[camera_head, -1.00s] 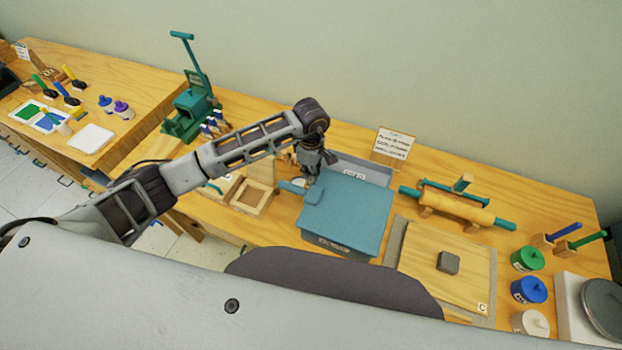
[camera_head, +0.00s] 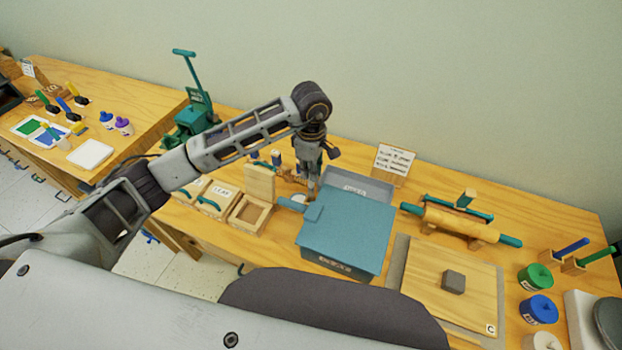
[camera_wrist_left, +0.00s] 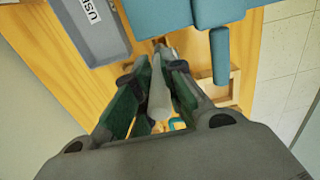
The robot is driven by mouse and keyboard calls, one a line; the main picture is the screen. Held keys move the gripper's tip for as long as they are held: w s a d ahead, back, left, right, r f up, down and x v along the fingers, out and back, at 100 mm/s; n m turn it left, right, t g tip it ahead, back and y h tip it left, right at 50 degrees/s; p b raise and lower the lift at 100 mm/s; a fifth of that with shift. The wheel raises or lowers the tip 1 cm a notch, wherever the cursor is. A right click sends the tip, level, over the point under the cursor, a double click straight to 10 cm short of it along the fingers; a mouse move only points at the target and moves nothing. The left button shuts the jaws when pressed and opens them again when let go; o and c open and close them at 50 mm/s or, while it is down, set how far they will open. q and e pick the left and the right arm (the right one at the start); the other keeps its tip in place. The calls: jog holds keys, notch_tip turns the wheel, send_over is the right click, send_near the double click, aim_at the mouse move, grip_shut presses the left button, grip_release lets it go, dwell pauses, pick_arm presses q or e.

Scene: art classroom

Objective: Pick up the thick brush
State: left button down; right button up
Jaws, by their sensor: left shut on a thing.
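My left gripper (camera_head: 312,186) is above the worktable, just behind the blue-grey box and beside the grey tray. In the left wrist view its dark green fingers (camera_wrist_left: 158,78) are shut on a pale, rod-like thing, which I take to be the thick brush (camera_wrist_left: 158,98). The fingers hide much of it, and its bristles cannot be made out. In the head view the gripper hides most of it too. My right gripper is not in view.
The blue-grey box (camera_head: 345,238) and labelled grey tray (camera_head: 372,188) are close to the gripper. An open wooden box (camera_head: 246,213) stands to the left. A rolling pin (camera_head: 460,222), wooden board (camera_head: 430,290) and paint jars (camera_head: 537,308) are to the right.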

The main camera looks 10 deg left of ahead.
pick_arm(q)
jog(key=shift+r, duration=0.9)
